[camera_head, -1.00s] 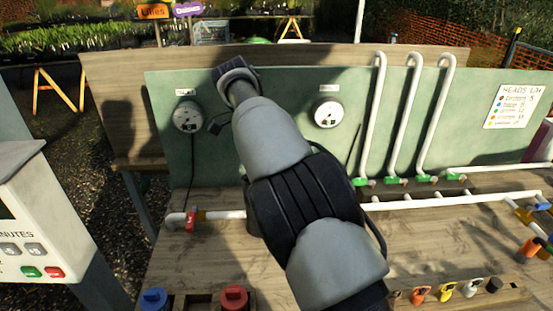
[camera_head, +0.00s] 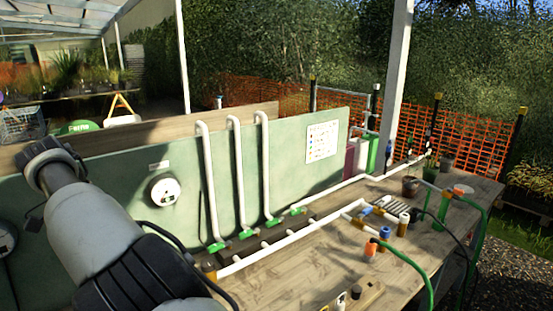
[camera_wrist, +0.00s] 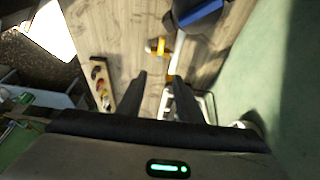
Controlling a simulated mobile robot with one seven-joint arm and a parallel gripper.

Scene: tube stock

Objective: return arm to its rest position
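My gripper (camera_wrist: 158,80) shows in the wrist view with its two dark fingers apart and nothing visible between them. It hangs above the wooden bench (camera_wrist: 120,30), clear of what lies below. In the head view my grey and black arm rises at the lower left, in front of the green panel (camera_head: 100,192). The fingers cannot be made out in that view.
Three white upright pipes (camera_head: 238,180) with green valves stand before the panel. A gauge (camera_head: 165,191) is close to my arm. Fittings, pots (camera_head: 410,186) and a green hose (camera_head: 410,262) occupy the bench's right side. A wooden strip with coloured pieces (camera_wrist: 100,85) lies below my gripper.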

